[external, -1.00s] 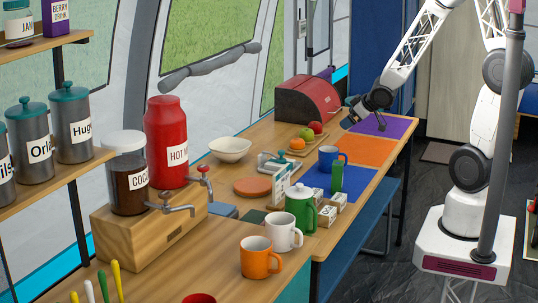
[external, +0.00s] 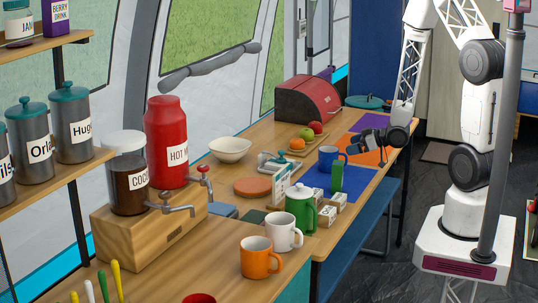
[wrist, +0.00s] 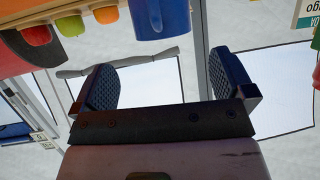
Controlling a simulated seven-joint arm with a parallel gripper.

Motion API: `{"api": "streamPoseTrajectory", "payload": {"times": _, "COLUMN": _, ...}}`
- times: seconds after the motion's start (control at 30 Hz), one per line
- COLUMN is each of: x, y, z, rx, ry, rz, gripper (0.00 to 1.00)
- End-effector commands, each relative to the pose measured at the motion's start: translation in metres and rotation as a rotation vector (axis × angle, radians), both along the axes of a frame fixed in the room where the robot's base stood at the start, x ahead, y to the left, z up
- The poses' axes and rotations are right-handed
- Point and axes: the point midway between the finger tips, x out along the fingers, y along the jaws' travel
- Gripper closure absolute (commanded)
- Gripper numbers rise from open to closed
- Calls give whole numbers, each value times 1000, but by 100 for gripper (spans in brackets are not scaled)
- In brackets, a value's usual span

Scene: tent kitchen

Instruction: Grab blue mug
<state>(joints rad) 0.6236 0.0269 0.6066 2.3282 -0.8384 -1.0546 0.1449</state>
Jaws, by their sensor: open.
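A green pot (external: 300,208), white mug (external: 284,232) and orange mug (external: 259,258) stand nearer the camera. A board with fruit (external: 297,143) lies left of the gripper. A red bread box (external: 308,101) and teal lidded pan (external: 364,102) are at the back.

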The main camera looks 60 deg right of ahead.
Motion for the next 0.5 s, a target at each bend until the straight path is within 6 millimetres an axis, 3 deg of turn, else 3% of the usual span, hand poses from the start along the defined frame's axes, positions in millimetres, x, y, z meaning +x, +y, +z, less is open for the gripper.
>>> {"api": "streamPoseTrajectory", "payload": {"times": 0.27, "x": 3, "y": 1, "z": -1, "rx": 0, "ry": 1, "rz": 0, "gripper": 0}}
{"api": "streamPoseTrajectory", "payload": {"times": 0.5, "x": 18, "y": 3, "z": -7, "rx": 0, "ry": 1, "rz": 1, "gripper": 0}}
